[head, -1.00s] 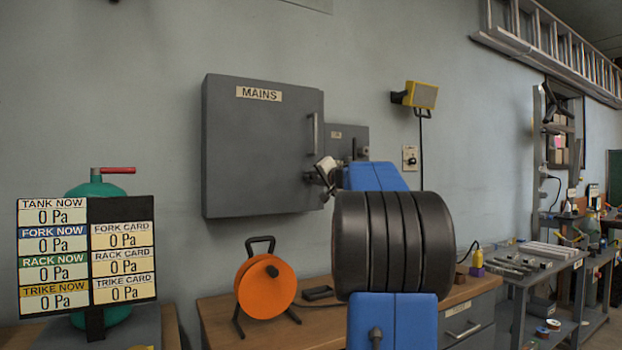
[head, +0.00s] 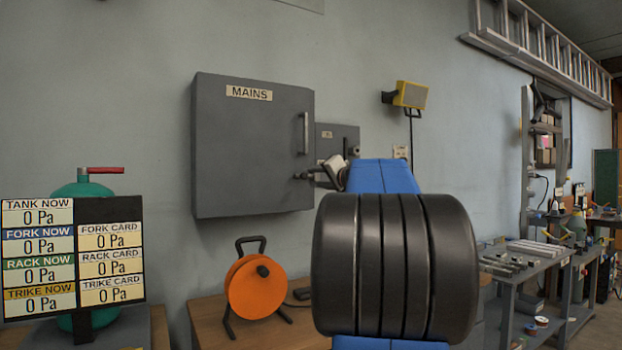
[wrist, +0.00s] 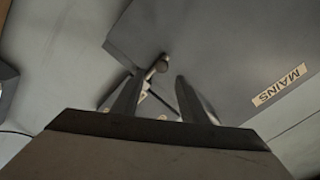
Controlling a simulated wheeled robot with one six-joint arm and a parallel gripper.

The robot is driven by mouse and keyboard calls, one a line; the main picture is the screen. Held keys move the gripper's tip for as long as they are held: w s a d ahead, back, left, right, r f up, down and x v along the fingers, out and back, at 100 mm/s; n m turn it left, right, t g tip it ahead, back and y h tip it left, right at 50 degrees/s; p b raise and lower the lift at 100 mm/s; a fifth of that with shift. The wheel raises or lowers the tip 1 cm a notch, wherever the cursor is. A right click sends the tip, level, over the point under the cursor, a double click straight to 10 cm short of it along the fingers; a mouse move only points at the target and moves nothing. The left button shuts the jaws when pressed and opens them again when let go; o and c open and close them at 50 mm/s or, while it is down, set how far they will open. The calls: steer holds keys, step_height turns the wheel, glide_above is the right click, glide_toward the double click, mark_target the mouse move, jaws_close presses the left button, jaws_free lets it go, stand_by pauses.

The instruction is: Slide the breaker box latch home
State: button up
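The grey breaker box (head: 250,145) marked MAINS hangs on the wall, its door closed flat. Its latch shows as a small round knob on a short stem (wrist: 161,66) at the door's edge in the wrist view. In the head view the latch (head: 298,176) is a small dark shape low on the door's right side. My gripper (wrist: 160,76) is open, its two dark fingers apart with the knob just ahead of and between their tips. I cannot tell whether a finger touches it. In the head view my gripper (head: 318,174) is partly hidden by my arm.
A vertical door handle (head: 304,133) stands above the latch. A smaller grey box (head: 338,140) sits to the right on the wall. An orange cable reel (head: 256,287) stands on the bench below. A pressure board (head: 74,255) is at the lower left.

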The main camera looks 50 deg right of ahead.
steer(key=v, duration=0.8)
stand_by(0.4)
steer(key=w+a+f+n+g+y, duration=0.25)
steer(key=a+f, duration=0.55)
steer(key=a, duration=0.4)
steer(key=w+a+f+n+g+y, duration=0.1)
steer(key=a+f+n+g+y, duration=0.15)
steer(key=a+f, duration=0.65)
steer(key=s+a+f+n+g+y, duration=0.1)
steer(key=s+a+f+n+g, duration=0.1)
steer(key=s+a+f, duration=0.35)
steer(key=s+a+f+n+g+y, duration=0.1)
steer(key=s+a+f+n, duration=0.1)
steer(key=a+f, duration=0.65)
steer(key=s+a+f+n+g+h, duration=0.1)
steer(key=s+a+f, duration=0.3)
steer(key=s+f, duration=0.4)
steer(key=s+a+f+n+g+h, duration=0.1)
steer(key=s+a+f+n+g, duration=0.2)
steer(key=s+f, duration=0.4)
steer(key=shift+s+a+f+n+g, duration=0.35)
steer(key=shift+s+a+n, duration=0.15)
steer(key=shift+s+a, duration=0.35)
